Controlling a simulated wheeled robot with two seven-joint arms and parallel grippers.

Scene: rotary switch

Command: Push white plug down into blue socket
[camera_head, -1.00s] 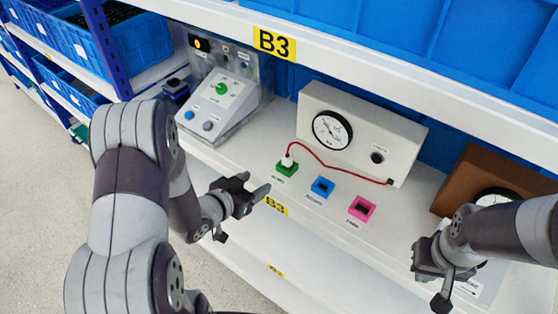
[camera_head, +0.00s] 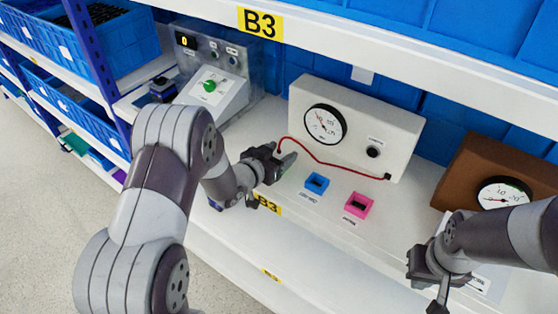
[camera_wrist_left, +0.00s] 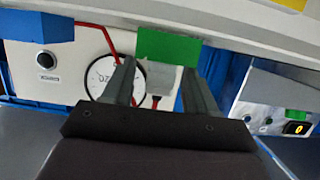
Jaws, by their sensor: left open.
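The white plug (camera_wrist_left: 159,76) stands in the green socket (camera_wrist_left: 168,46) in the left wrist view, with the red cable by it. My left gripper (camera_head: 284,159) is open, with its two fingers on either side of the plug; whether they touch it is unclear. In the head view the gripper hides the plug and the green socket. The blue socket (camera_head: 315,188) is empty on the shelf, just right of my left gripper. My right gripper (camera_head: 434,284) hangs at the lower right, away from the sockets; its jaw opening is unclear.
A pink socket (camera_head: 358,208) sits right of the blue one. The white meter box (camera_head: 349,104) stands behind, the red cable (camera_head: 331,163) running to its lower right. A control panel (camera_head: 222,92) stands at the left, a brown meter box (camera_head: 468,165) at the right.

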